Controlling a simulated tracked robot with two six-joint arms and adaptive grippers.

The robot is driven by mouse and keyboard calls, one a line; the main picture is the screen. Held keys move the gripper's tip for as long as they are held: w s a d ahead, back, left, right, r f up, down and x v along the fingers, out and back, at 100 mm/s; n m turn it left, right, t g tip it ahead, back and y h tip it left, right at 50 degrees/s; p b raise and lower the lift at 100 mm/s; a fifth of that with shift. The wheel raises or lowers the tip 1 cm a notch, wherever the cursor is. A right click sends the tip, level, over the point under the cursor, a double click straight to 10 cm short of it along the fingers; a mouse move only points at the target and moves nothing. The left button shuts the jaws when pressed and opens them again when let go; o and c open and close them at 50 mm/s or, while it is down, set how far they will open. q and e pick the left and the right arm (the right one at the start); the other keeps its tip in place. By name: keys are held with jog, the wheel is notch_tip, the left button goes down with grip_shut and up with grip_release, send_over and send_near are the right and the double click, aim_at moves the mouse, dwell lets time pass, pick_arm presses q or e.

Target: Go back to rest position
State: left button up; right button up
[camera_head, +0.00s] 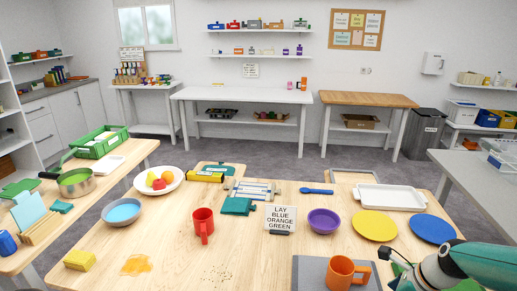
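My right arm comes in at the bottom right corner. Its gripper (396,262) shows only as a small dark part at the arm's end, just right of an orange mug (341,272). I cannot tell whether it is open or touching the mug. My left gripper is not in view. The orange mug stands upright on a grey mat (309,272) at the front edge of the wooden table (190,258).
The table also holds a red mug (203,222), purple bowl (323,220), yellow plate (375,227), blue plate (432,228), white tray (390,197) and a sign (280,218). A pot (76,182) stands on the left table. Grey floor (270,154) is clear behind.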

jog(key=s+a+f+n+g, duration=0.1)
jog(key=s+a+f+n, duration=0.7)
jog(key=a+f+n, duration=0.3)
jog(key=s+a+f+n+g, duration=0.1)
jog(key=s+a+f+n, duration=0.7)
jog(key=a+f+n, duration=0.3)
notch_tip(320, 180, down, 3)
jog(key=n, duration=0.3)
jog(key=shift+a+r+g+y, duration=0.2)
jog(key=shift+a+g+y, duration=0.1)
jog(key=shift+a+y, duration=0.1)
